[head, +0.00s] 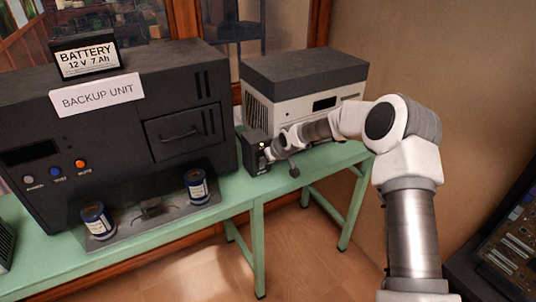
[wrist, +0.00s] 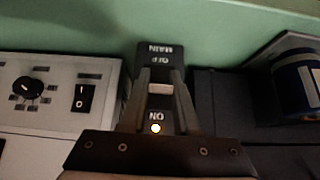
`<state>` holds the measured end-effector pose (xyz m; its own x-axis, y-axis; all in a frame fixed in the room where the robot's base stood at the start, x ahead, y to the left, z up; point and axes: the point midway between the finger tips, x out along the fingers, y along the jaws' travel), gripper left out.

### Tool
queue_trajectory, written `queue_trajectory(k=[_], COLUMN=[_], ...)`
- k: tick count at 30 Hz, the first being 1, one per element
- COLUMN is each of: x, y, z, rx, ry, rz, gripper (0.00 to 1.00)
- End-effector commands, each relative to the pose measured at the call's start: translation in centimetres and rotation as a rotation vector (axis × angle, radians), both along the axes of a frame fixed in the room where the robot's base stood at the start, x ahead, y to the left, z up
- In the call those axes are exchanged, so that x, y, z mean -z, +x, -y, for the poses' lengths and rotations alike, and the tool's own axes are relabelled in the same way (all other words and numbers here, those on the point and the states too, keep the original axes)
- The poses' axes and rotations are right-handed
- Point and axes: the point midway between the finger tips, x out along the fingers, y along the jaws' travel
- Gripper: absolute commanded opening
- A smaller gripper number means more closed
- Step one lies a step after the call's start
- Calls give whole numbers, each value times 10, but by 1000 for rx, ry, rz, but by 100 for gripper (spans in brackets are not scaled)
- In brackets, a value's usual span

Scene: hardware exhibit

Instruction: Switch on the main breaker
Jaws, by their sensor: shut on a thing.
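The main breaker (head: 253,150) is a small dark box on the green bench, between the backup unit and a grey-white cabinet. In the wrist view its dark face (wrist: 160,50) appears upside down, with MAIN and OFF at the top and ON lower down. A small lamp (wrist: 156,128) glows by the ON label. My gripper (wrist: 161,83) has its fingers on either side of the pale switch lever (wrist: 160,89), shut on it. The lever sits between the OFF and ON labels; its exact position is hard to tell. In the head view the gripper (head: 269,153) is at the breaker's front.
The black backup unit (head: 105,130) stands left, with a battery (head: 86,58) on top and blue cans (head: 197,188) in front. The grey-white cabinet (head: 300,112) stands behind my arm; its knob (wrist: 27,88) and rocker switch (wrist: 84,98) show in the wrist view.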

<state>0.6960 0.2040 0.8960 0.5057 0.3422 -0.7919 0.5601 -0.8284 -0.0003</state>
Motion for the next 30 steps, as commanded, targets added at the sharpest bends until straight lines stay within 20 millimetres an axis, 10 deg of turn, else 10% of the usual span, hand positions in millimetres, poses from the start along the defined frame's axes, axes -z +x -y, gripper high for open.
queue_trajectory(k=[27, 28, 30], x=[-6, -6, -6], y=[2, 2, 2], z=[-2, -2, -2], rx=[0, 0, 0], ry=[-84, -84, -84], rz=[-124, -124, -124], gripper=[0, 35, 48])
